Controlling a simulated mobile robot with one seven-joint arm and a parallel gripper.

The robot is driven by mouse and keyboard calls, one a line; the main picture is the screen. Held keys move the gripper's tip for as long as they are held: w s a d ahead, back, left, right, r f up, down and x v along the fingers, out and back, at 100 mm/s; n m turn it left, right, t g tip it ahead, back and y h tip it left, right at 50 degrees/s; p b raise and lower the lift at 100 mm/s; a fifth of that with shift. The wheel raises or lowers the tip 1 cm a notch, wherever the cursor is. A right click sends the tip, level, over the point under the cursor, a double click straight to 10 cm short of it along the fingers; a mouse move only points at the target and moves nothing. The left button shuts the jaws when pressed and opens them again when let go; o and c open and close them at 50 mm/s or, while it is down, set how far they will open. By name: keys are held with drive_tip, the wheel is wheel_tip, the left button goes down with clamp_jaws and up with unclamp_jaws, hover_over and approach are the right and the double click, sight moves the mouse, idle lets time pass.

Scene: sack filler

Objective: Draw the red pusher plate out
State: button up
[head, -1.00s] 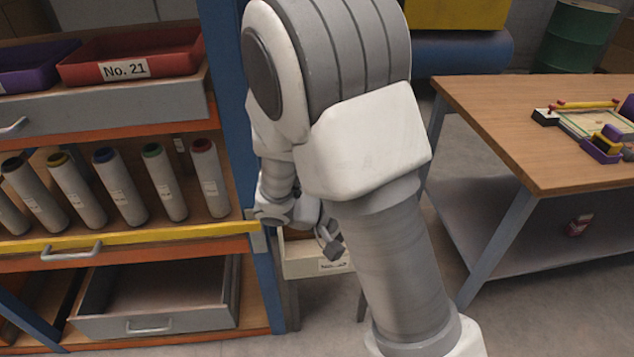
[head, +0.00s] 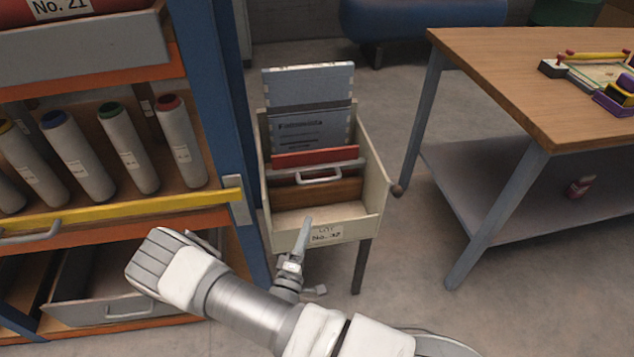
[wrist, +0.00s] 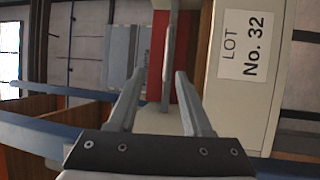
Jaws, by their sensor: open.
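The red pusher plate (head: 315,156) stands across the inside of a cream bin (head: 376,215). A grey handle (head: 318,177) shows just in front of it. Grey printed sheets or packs (head: 310,128) stand behind the plate. In the wrist view the red plate (wrist: 157,55) runs up the picture beyond the fingers, with a grey bar (wrist: 171,50) beside it. My gripper (wrist: 160,75) is open and empty, the bar's near end showing between its fingertips. In the head view my gripper (head: 306,228) is at the bin's front wall, low and partly hidden by its own wrist.
The bin front carries a "LOT No. 32" label (wrist: 245,45). A blue rack post (head: 225,100) and a yellow rail (head: 120,222) stand close on the left. A wooden table (head: 540,90) is on the right, with bare floor between it and the bin.

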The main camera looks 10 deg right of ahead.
sight(317, 181)
drive_tip(key=shift+n+t+y, duration=0.3)
drive_tip(key=shift+n+y, duration=0.1)
drive_tip(key=shift+y, duration=0.2)
drive_tip(key=b+x, duration=0.1)
drive_tip(key=x, duration=0.4)
drive_tip(key=f+b+x, duration=0.1)
drive_tip(key=x, duration=0.5)
drive_tip(key=f+b+x, duration=0.1)
drive_tip(key=b+x, duration=0.1)
drive_tip(key=x, duration=0.4)
drive_tip(key=shift+w+a, duration=0.25)
drive_tip(key=shift+a, duration=0.05)
clamp_jaws()
